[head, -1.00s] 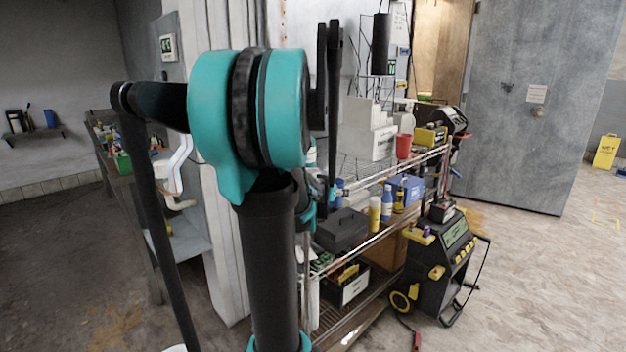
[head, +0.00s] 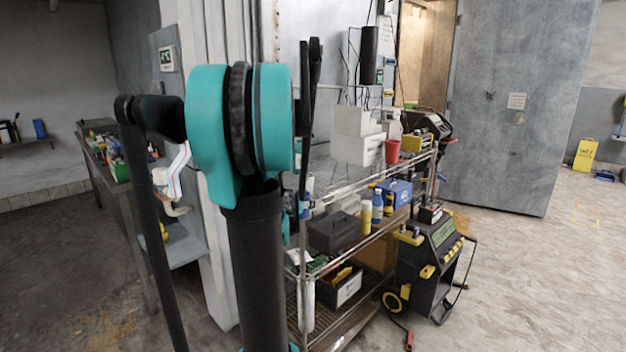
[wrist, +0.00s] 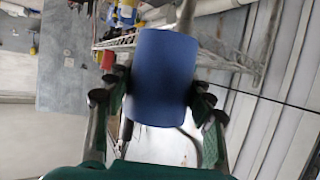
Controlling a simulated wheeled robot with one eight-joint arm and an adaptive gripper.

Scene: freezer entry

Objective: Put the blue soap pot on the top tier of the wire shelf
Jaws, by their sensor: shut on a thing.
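My gripper (wrist: 160,92) is shut on the blue soap pot (wrist: 165,75) in the wrist view, with a finger on each side of the pot. In the head view my arm hides the gripper and the held pot. The wire shelf (head: 375,245) stands right of my arm in the head view. Its top tier (head: 322,180) shows bare wire at the near left end. White stepped boxes (head: 358,142), a red cup (head: 393,152) and a yellow-black device (head: 414,146) stand farther back on that tier.
The lower tier holds a dark grey box (head: 333,231), bottles and a blue box (head: 396,192). A black machine on wheels (head: 430,265) stands at the shelf's right. A pale column (head: 205,180) stands left of the shelf. The floor at the right is mostly clear.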

